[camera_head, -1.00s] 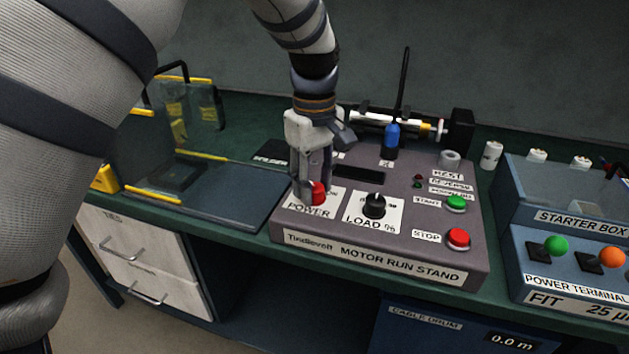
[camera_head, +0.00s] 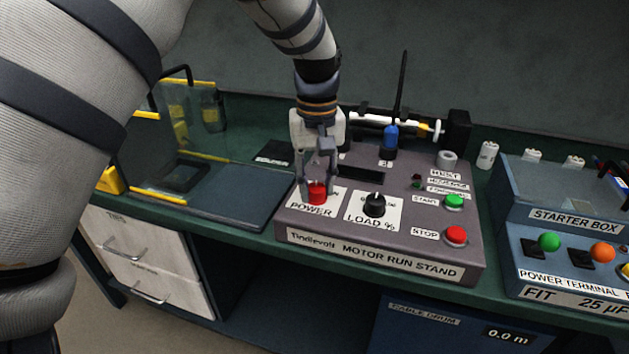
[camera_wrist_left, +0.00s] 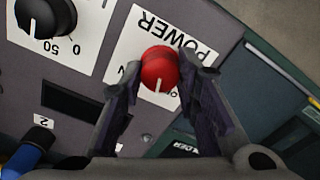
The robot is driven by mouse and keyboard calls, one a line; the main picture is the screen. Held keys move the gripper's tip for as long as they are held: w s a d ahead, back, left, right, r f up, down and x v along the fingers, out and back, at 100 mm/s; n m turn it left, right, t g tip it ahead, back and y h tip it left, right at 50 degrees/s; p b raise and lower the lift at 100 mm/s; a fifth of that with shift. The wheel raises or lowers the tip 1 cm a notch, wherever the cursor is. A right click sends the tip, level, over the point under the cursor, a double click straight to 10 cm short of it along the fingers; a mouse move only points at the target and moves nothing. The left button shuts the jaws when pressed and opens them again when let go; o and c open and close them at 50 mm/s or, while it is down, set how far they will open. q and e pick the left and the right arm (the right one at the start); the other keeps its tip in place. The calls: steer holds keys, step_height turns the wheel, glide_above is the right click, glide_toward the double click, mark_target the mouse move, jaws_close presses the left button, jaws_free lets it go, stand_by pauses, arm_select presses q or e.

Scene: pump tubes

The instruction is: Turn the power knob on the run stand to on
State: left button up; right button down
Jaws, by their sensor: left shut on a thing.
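The red power knob (camera_head: 317,193) sits on the POWER plate at the left front of the grey motor run stand (camera_head: 400,262). My left gripper (camera_head: 319,184) comes down from above and is shut on the knob, with a finger on each side. In the left wrist view the knob (camera_wrist_left: 160,69) lies between the fingertips (camera_wrist_left: 160,82), and a white pointer line on it points down the picture. The ON and OFF marks are partly hidden by the fingers. My right gripper is not in view.
The black load knob (camera_head: 374,204) is just right of the power knob. Green start (camera_head: 454,202) and red stop (camera_head: 455,236) buttons are farther right. A clear guard box (camera_head: 190,135) stands left, and the starter box (camera_head: 575,222) stands right.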

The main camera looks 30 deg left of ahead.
mark_target(316, 187)
arm_select(q)
steer(key=m, duration=0.6)
steer(key=shift+m, duration=0.3)
steer(key=m, duration=0.6)
stand_by(0.4)
steer(key=o, duration=1.2)
steer(key=shift+c, duration=0.2)
step_height(316, 187, up, 12)
steer(key=shift+f, duration=0.1)
